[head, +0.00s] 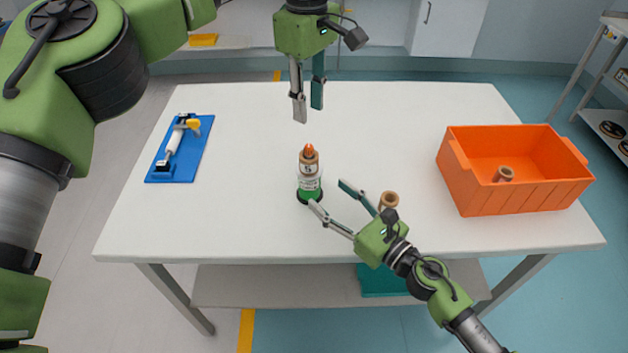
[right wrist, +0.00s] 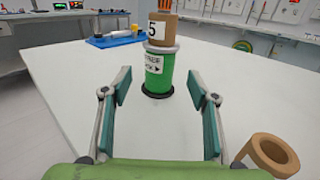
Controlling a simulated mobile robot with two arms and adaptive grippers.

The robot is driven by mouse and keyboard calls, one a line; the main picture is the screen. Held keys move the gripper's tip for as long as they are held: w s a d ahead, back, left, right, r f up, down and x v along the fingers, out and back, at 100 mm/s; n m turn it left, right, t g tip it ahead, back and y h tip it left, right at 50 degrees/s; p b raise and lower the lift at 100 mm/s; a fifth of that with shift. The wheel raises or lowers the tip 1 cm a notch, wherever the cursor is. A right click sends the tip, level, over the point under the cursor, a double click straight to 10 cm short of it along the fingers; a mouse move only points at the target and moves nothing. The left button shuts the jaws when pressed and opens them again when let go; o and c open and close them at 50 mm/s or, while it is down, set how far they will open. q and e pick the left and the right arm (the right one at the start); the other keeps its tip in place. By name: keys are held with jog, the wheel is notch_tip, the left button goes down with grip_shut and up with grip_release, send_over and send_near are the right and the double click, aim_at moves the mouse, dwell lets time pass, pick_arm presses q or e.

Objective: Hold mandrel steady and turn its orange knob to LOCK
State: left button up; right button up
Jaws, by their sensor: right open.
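The mandrel stands upright on the table, with a green lower body (head: 309,192), a brown core marked 5 (head: 309,168) around its upper part, and an orange knob (head: 309,150) on top. My left gripper (head: 308,112) points down above the knob, fingers apart and empty.
A loose brown core (head: 388,200) stands just beside my right gripper. An orange bin (head: 512,195) holding another core (head: 503,174) is at the right. A blue board (head: 187,160) with a white and yellow tool lies at the left. The white table (head: 240,220) is otherwise clear.

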aim_at(317, 184)
jog(key=x, duration=0.8)
jog(key=shift+w+a, duration=0.15)
jog(key=shift+w, duration=0.05)
